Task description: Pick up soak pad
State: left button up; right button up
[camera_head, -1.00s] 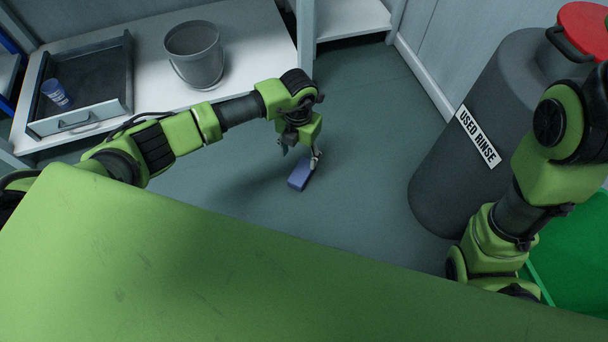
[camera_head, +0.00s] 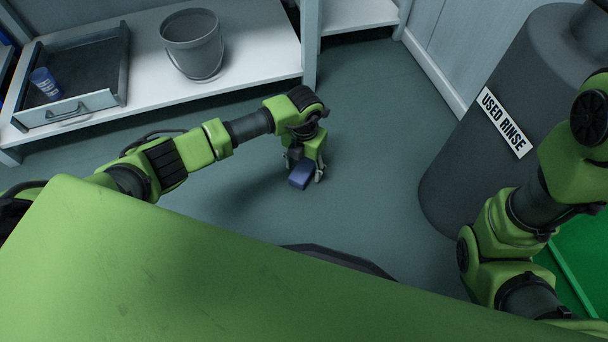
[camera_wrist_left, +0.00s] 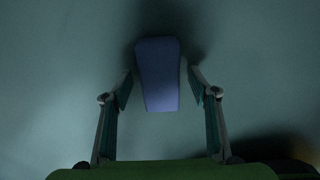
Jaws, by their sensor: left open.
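The soak pad is a blue-purple block (camera_head: 301,175) low over or on the floor in the head view; I cannot tell whether it touches the floor. My left gripper (camera_head: 305,172) points down at it with a finger on either side. In the left wrist view the pad (camera_wrist_left: 158,75) lies between and beyond the fingertips of the open left gripper (camera_wrist_left: 160,92), with a gap on both sides. My right arm shows at the right of the head view, but its gripper is out of view.
A grey bin (camera_head: 475,150) labelled "USED RINSE" stands at the right, with a green container (camera_head: 580,255) beside it. A white bench (camera_head: 255,50) holds a grey bucket (camera_head: 192,48) and a dark tray (camera_head: 80,95) with a blue cup (camera_head: 45,84). Floor around the pad is clear.

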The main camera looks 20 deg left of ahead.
pick_arm(q)
jog(key=shift+f, duration=0.15)
jog(key=c, duration=1)
